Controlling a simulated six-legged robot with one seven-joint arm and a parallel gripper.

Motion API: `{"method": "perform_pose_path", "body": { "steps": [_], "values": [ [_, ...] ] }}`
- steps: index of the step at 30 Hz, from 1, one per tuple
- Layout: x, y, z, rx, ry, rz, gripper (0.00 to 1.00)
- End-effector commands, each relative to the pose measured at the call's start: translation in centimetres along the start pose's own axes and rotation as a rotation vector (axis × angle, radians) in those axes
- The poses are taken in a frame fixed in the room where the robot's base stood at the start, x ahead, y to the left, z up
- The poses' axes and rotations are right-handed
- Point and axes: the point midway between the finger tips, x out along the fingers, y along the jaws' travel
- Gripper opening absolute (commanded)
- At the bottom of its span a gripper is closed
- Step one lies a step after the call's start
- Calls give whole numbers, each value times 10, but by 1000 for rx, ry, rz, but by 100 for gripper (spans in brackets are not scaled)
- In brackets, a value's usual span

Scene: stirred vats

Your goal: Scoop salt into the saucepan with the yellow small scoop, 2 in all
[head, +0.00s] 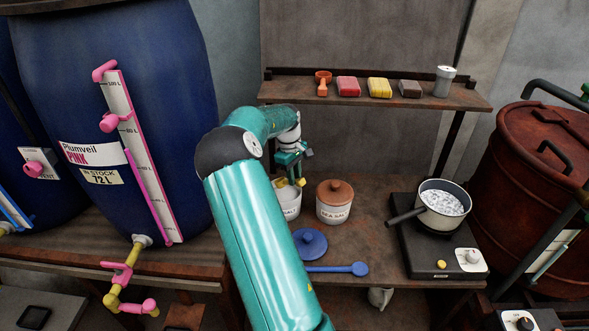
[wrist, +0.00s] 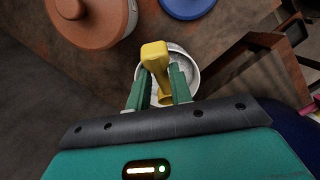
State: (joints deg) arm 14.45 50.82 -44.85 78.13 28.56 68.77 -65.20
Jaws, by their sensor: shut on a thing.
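My gripper (head: 293,176) is shut on the yellow small scoop (wrist: 155,54), seen also in the head view (head: 300,182). The scoop is over the mouth of an open white jar (head: 290,211) with pale contents. In the wrist view the jar's rim (wrist: 194,66) shows around my fingers and the scoop. I cannot tell whether the scoop's bowl touches the contents or holds any. The jar's label is partly hidden by my arm. The saucepan (head: 421,212), holding pale, bubbly liquid, sits on a black hot plate (head: 418,258) at the right.
A blue lid (head: 310,243) and a blue spoon (head: 345,269) lie in front. A shelf (head: 420,99) with several small items is above. Blue barrels (head: 150,60) stand left, a rusty drum (head: 530,180) right.

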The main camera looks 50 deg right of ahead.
Motion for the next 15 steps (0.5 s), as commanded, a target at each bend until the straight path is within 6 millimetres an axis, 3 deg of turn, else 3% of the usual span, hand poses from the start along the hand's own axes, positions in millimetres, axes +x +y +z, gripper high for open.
{"method": "perform_pose_path", "body": {
  "steps": [15],
  "values": [
    [45,0,-7,2,1,-1,7]
  ]
}}
